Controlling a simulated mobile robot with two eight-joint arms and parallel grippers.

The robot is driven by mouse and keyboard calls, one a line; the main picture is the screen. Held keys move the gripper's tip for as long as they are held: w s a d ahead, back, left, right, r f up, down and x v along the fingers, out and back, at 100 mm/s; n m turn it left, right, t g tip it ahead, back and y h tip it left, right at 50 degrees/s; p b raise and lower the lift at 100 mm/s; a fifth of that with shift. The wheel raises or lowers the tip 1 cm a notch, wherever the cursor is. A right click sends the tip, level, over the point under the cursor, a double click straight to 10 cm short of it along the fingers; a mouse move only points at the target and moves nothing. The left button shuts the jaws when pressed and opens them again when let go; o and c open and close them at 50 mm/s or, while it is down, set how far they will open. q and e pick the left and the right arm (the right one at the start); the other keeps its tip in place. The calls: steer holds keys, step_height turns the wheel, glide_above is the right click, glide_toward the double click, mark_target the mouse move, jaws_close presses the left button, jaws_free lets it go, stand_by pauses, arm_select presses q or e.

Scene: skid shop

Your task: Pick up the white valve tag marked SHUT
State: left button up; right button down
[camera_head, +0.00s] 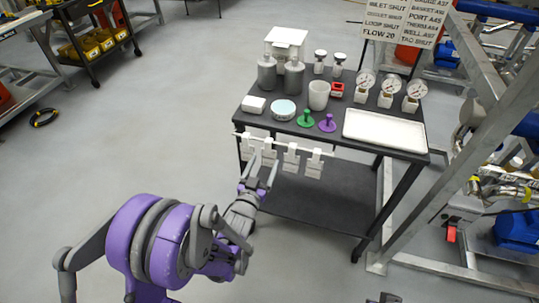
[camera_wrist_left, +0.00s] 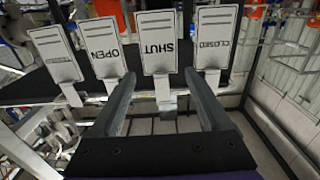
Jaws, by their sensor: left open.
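The white valve tag marked SHUT (camera_wrist_left: 159,42) shows upside down in the wrist view, between the tags marked OPEN (camera_wrist_left: 103,48) and CLOSED (camera_wrist_left: 215,40). Several white tags hang from a white rail (camera_head: 328,153) at the cart's front in the head view. My left gripper (camera_head: 265,165) is open in front of them; in the wrist view its fingers (camera_wrist_left: 159,78) lie on either side of the SHUT tag's lower picture end. I cannot tell whether they touch it. A small dark piece at the head view's bottom edge may be my right gripper (camera_head: 383,298).
The dark cart (camera_head: 236,117) holds grey bottles, gauges, a white cup (camera_head: 319,95), green (camera_head: 306,118) and purple (camera_head: 327,123) knobs and a white tray (camera_head: 384,130). A metal frame (camera_head: 420,190) stands to the right.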

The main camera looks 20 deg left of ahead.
mark_target(269, 154)
arm_select(q)
steer(key=w, duration=0.5)
steer(key=shift+w+d+f, duration=0.1)
steer(key=shift+w+f, duration=0.2)
steer(key=shift+c, duration=0.2)
steer(key=c, duration=1.1)
steer(key=shift+o, duration=0.2)
